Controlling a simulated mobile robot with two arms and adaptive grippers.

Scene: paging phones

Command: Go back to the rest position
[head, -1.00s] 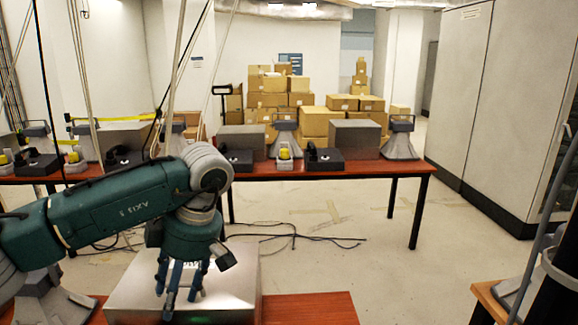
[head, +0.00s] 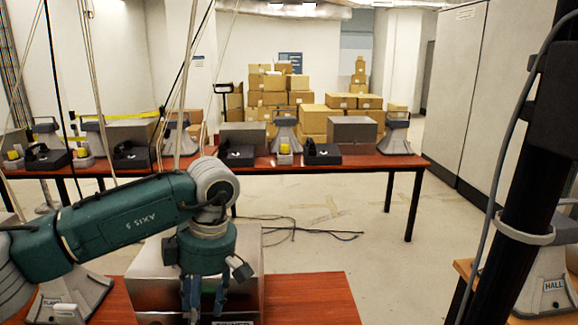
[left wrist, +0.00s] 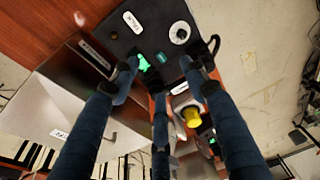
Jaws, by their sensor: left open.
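My left gripper (head: 207,292) hangs fingers-down from the teal arm, in front of a silvery metal box (head: 150,285) on the near red-brown table (head: 310,300). In the left wrist view its blue fingers (left wrist: 160,82) are spread and hold nothing. Beyond them is a black phone unit (left wrist: 150,38) with a white dial, a TALK label and a green light. A yellow-topped item (left wrist: 191,116) in a pale holder shows past the fingers. My right gripper is not in view.
The far table (head: 350,163) carries black phones (head: 321,153), grey horn speakers (head: 397,137) and metal boxes. A dark post (head: 510,190) with a cable stands close at right, before a HALL speaker (head: 552,285). Open floor (head: 320,240) lies between the tables.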

